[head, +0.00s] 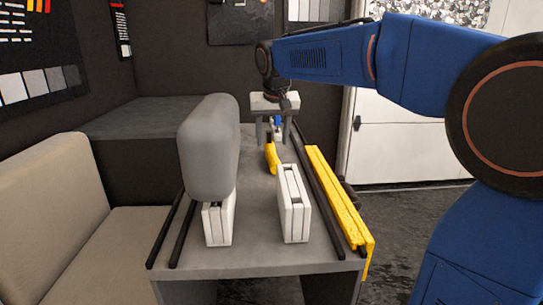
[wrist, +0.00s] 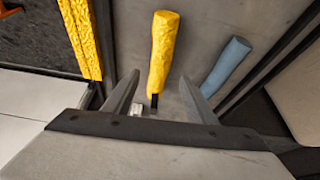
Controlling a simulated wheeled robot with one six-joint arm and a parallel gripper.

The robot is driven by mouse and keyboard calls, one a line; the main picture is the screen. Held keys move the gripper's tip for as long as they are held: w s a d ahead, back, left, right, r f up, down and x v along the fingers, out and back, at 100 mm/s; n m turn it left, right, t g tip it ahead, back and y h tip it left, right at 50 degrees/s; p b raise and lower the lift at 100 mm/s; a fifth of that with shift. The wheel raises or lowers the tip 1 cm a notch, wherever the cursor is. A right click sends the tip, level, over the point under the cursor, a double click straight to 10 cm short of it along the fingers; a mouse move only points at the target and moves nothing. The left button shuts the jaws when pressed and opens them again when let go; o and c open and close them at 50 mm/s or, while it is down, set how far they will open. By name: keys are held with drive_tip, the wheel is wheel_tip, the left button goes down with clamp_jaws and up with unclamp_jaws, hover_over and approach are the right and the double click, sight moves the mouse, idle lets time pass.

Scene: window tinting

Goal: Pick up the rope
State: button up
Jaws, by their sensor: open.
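My gripper (head: 273,144) points down over the grey table, its two fingers apart and empty. In the wrist view its fingertips (wrist: 160,76) stand on either side of a yellow rounded piece (wrist: 163,48) with a thin dark end. The yellow piece also shows just below my gripper in the head view (head: 271,158). A blue rounded piece (wrist: 225,65) lies to the right of the fingers in the wrist view; a small blue part (head: 278,122) shows between the fingers in the head view. I cannot tell which thing is the rope; nothing is plainly a rope.
A large grey rounded block (head: 208,150) stands on the left of the table (head: 260,252). Two white blocks (head: 218,222) (head: 293,205) stand near the front. Dark rails run along both sides, with a rough yellow bar (head: 335,200) at the right edge. A beige seat (head: 65,205) is at left.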

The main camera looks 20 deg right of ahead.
sight(272, 150)
drive_tip(key=x, duration=0.5)
drive_tip(key=shift+w+d+r, duration=0.1)
drive_tip(key=shift+w, duration=0.05)
drive_tip(key=c, duration=1.2)
